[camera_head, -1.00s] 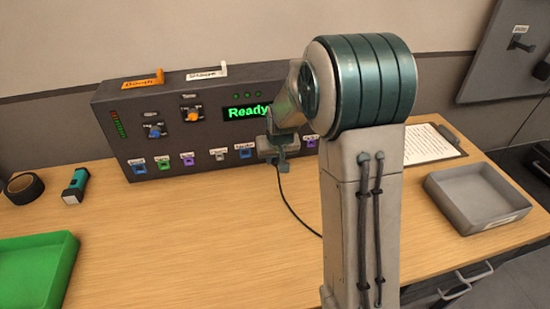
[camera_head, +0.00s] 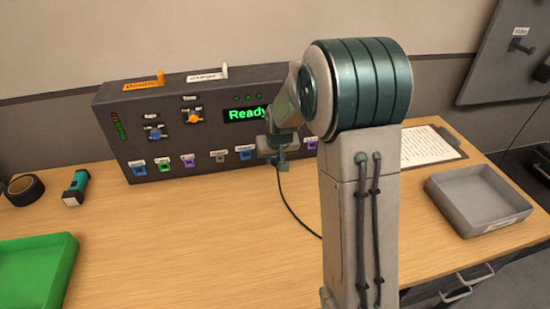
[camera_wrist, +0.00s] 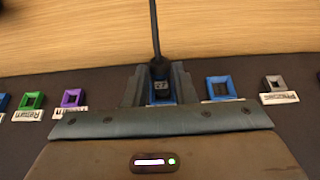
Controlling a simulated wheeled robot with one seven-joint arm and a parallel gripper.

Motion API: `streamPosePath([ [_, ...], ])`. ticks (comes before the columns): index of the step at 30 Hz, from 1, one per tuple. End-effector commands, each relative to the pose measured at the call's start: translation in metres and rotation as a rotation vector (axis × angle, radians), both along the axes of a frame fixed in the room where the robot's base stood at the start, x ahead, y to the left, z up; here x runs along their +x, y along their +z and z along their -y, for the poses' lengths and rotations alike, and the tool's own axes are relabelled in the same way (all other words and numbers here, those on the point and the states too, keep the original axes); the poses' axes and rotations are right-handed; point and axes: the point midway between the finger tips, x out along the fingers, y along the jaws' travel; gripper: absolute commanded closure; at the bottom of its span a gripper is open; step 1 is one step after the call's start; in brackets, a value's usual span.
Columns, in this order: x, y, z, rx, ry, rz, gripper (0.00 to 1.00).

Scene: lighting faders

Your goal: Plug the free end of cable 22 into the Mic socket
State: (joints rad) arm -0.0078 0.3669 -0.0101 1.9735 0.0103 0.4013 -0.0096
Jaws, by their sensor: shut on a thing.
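The dark console (camera_head: 200,125) stands at the back of the desk, with a row of coloured sockets along its lower front. My gripper (camera_head: 279,160) is in front of that row, right of a blue socket (camera_head: 246,153). In the wrist view my gripper (camera_wrist: 160,90) is shut on a dark cable plug (camera_wrist: 160,87) with a small tag that I cannot read surely. Blue shows around the plug, at a socket straight ahead of it. I cannot tell whether the plug is seated. Its black cable (camera_head: 293,210) hangs to the desk. I cannot make out which socket is labelled Mic.
In the wrist view a blue socket (camera_wrist: 221,88) and a purple socket (camera_wrist: 73,98) flank my gripper. On the desk are a green tray (camera_head: 35,275), a torch (camera_head: 75,188), black tape (camera_head: 24,190), a grey tray (camera_head: 478,200) and a clipboard (camera_head: 430,147). The front middle is clear.

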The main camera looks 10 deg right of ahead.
Motion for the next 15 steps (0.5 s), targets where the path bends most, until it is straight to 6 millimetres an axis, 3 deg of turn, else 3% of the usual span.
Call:
streamPosePath([
  [15, 0.0041, -0.0001, 0.0000, 0.000, 0.000, 0.000, 1.00],
])
